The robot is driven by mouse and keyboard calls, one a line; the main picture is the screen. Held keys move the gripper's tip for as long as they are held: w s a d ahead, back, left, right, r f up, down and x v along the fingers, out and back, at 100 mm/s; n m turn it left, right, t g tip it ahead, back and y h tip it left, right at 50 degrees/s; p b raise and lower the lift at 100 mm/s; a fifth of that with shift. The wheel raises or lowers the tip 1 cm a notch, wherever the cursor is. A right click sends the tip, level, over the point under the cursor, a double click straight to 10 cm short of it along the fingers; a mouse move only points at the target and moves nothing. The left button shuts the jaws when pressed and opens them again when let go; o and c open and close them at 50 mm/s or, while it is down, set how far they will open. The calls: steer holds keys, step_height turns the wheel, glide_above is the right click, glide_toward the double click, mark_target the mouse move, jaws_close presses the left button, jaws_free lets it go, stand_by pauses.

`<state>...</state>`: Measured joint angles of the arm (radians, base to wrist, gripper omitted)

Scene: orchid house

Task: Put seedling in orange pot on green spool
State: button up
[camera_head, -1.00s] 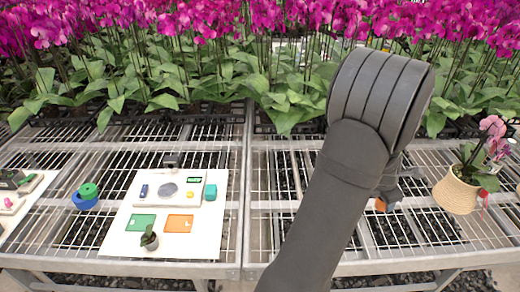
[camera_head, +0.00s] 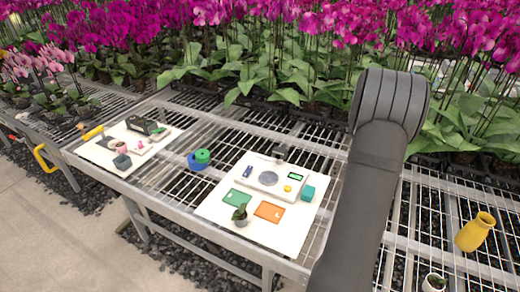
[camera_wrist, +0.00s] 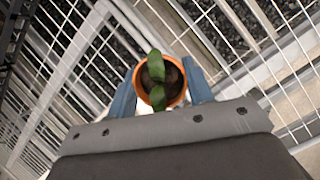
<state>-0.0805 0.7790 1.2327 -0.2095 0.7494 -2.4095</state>
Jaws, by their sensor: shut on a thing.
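My gripper (camera_wrist: 161,76) is shut on the orange pot (camera_wrist: 183,95), one blue-grey finger on each side of it in the wrist view. The seedling (camera_wrist: 157,68) stands in the pot's dark soil with a few green leaves. The pot is held over wire bench mesh; its height above the mesh is unclear. In the head view my arm hides the gripper and pot. A round green thing, seemingly the green spool (camera_head: 202,155), is at the bench's left-middle, with a round blue piece (camera_head: 197,164) against it. I cannot tell whether it rests in, on or behind the blue piece.
A white board (camera_head: 212,210) carries a scale (camera_head: 272,184), green and orange cards, a teal block and a small potted plant (camera_head: 240,214). Another board (camera_head: 100,153) holds tools at the left. Mesh around the green thing is clear.

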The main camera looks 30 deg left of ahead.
steer(key=a+r+n+y, duration=0.1)
steer(key=a+n, duration=0.2)
steer(key=a, duration=1.2)
steer(key=n+y, duration=0.3)
steer(key=n, duration=0.3)
glide_above(203, 150)
steer(key=s+d, duration=0.2)
steer(key=f, duration=0.3)
steer(key=shift+a+f+g, duration=0.25)
steer(key=shift+f+g, duration=0.05)
steer(key=shift+s+a+f, duration=0.1)
steer(key=shift+a+f, duration=0.2)
steer(key=shift+f, duration=1.85)
